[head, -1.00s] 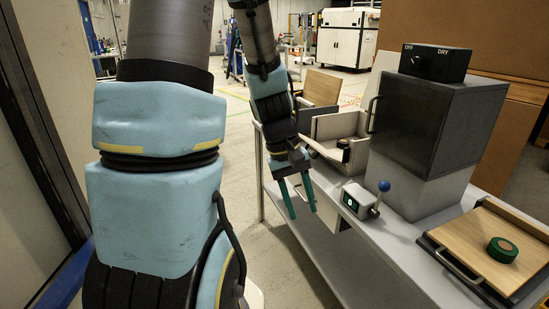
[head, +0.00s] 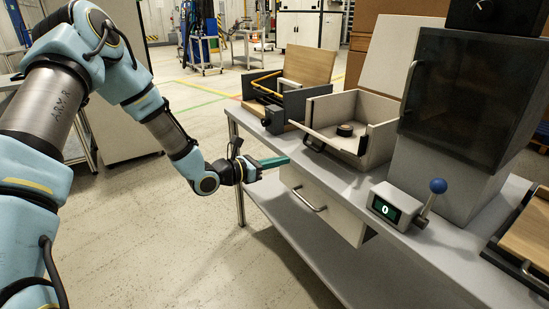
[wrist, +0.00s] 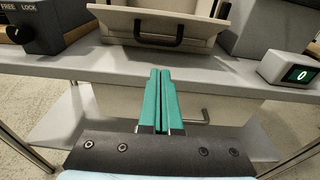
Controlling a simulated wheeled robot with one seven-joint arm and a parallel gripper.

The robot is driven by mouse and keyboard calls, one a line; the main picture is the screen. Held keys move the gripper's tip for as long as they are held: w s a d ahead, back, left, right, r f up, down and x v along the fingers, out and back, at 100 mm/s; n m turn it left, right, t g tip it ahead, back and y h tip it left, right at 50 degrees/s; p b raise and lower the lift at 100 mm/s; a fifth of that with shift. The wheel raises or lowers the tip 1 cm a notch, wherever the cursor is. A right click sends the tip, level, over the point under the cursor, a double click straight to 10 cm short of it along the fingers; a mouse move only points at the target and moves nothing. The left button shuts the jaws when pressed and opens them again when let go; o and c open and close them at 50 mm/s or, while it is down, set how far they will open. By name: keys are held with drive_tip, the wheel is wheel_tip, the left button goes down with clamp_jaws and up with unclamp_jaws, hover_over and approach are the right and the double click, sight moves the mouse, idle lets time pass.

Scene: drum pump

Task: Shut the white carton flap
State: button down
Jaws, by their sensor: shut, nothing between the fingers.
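The white carton (head: 378,140) stands open on the bench, with a small dark round thing (head: 345,130) inside. Its front panel (head: 325,141), with a black handle, leans outward in the wrist view (wrist: 120,22). A pale upright panel (head: 402,55) rises behind the carton; I cannot tell whether it is joined to it. My gripper (head: 286,160) points its teal fingers at the bench's front side, left of and below the carton. In the wrist view its fingers (wrist: 160,72) are together and empty, in front of the bench edge and below the handle, apart from the carton.
A dark box (head: 275,92) with a yellow bar and wooden lid stands left of the carton. A counter with a blue-knobbed lever (head: 385,208) and a dark-doored cabinet (head: 465,100) stand to the right. A drawer (head: 320,205) hangs under the bench top (head: 345,185). Floor left is clear.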

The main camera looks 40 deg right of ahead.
sight(304, 164)
drive_tip(key=d, duration=0.3)
drive_tip(key=d+p, duration=0.1)
drive_tip(key=d, duration=0.2)
drive_tip(key=d+f, duration=0.1)
drive_tip(key=d, duration=0.2)
drive_tip(key=shift+s+p, duration=0.3)
drive_tip(key=shift+p, duration=0.1)
drive_tip(key=shift+d, duration=0.1)
